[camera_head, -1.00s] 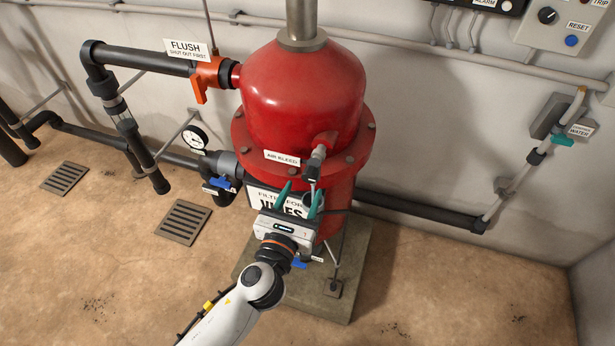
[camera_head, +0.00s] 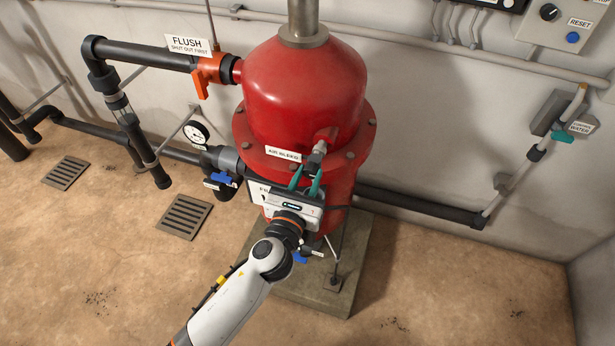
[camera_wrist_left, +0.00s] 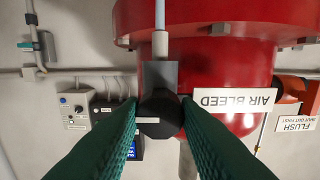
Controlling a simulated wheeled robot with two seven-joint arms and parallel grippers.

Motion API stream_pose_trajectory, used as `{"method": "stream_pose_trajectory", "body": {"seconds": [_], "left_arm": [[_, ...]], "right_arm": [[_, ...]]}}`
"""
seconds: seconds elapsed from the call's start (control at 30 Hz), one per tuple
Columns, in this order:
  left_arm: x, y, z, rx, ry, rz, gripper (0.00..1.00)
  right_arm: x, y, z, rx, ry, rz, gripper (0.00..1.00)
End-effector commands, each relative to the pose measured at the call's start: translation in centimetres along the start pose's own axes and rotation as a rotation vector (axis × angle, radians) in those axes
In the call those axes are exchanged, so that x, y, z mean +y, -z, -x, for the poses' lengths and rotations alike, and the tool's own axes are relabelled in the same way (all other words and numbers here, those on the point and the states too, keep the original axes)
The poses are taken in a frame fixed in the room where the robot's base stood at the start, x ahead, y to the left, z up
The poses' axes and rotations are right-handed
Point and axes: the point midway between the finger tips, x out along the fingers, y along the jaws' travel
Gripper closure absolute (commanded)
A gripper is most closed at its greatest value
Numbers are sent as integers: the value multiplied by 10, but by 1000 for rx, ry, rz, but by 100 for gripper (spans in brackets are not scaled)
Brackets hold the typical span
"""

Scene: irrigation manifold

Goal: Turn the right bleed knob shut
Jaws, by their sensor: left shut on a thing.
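The red filter vessel (camera_head: 300,90) stands in the middle of the head view. A white AIR BLEED label (camera_head: 283,154) is on its flange beside a short grey bleed fitting (camera_head: 320,147) with a dark knob (camera_head: 316,158). My left gripper (camera_head: 308,178) reaches up to this knob from below. In the left wrist view the black round knob (camera_wrist_left: 160,116) sits between the two green fingers, which are shut on it. The AIR BLEED label shows upside down to its right. The fingers and gripper body hide part of the knob. My right gripper is not in view.
An orange flush valve handle (camera_head: 202,82) is at upper left, with a pressure gauge (camera_head: 196,132) and a blue-handled valve (camera_head: 224,180) below it. A dark pipe (camera_head: 420,206) runs right along the wall. Floor grates (camera_head: 184,216) lie left; the right floor is clear.

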Motion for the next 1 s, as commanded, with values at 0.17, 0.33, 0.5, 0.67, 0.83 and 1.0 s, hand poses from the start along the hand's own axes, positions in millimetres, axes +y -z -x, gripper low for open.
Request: {"method": "stream_pose_trajectory", "body": {"seconds": [0.17, 0.33, 0.5, 0.67, 0.83, 1.0], "left_arm": [[0, 0, 0, 0, 0, 27, 93], [0, 0, 0, 0, 0, 101, 93], [0, 0, 0, 0, 0, 226, 93], [0, 0, 0, 0, 1, 376, 93], [0, -1, 0, 0, 0, 538, 93], [0, -1, 0, 0, 1, 701, 93]], "right_arm": [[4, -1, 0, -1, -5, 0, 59], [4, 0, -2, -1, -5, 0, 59], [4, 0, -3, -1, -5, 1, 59], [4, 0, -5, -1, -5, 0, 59], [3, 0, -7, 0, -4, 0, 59], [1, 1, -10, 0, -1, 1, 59]]}}
